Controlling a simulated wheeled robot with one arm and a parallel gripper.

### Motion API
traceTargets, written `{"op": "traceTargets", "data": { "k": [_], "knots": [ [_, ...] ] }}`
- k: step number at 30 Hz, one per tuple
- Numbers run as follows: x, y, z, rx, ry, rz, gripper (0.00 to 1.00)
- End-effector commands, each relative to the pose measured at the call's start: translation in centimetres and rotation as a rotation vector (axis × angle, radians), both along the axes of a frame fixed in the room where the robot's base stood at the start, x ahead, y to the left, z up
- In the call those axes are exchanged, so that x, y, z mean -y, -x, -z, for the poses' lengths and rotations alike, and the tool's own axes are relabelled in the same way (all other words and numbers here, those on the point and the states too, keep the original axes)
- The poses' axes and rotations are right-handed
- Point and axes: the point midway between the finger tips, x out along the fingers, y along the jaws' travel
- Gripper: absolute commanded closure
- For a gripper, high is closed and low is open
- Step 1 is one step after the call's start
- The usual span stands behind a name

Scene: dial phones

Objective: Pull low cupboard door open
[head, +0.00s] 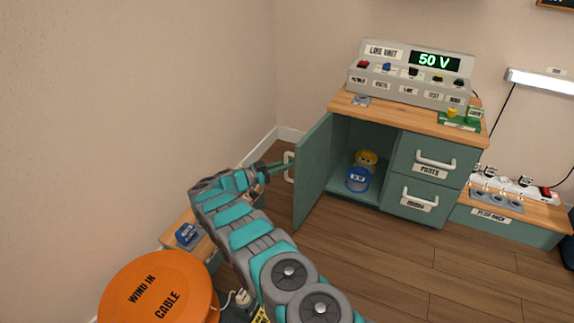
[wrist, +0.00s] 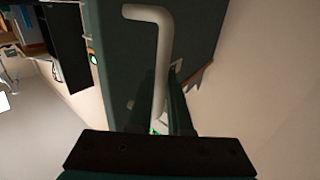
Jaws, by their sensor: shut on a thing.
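The low cupboard door (head: 313,169) is green and stands swung wide open at the left of the cabinet. Its white handle (head: 289,166) is on the door's outer face, on the left side in the head view. My gripper (head: 288,165) is at this handle. In the wrist view the white handle (wrist: 158,60) runs down between the dark fingers of my gripper (wrist: 164,122), which are shut on it. Behind it the door's face (wrist: 120,45) fills the middle of the view. Inside the open cupboard (head: 362,145) are a yellow object (head: 366,160) and a blue object (head: 357,179).
Two drawers with white handles (head: 435,161) are right of the cupboard opening. The line unit (head: 410,76) stands on the wooden top. An orange cable drum (head: 158,290) and a low wooden surface with a blue item (head: 186,234) lie near my arm. The floor (head: 400,270) in front is clear.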

Motion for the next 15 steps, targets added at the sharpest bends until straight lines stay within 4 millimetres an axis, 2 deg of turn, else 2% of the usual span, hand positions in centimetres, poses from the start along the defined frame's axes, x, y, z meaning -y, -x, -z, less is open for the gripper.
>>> {"op": "traceTargets", "data": {
  "k": [1,9,15],
  "knots": [
    [0.1,-0.03,-0.05,0.0,0.0,0.001,0.81],
    [0.04,-0.03,-0.04,0.001,0.0,0.0,0.53],
    [0.01,-0.02,-0.02,0.001,0.0,0.0,0.53]
  ]
}}
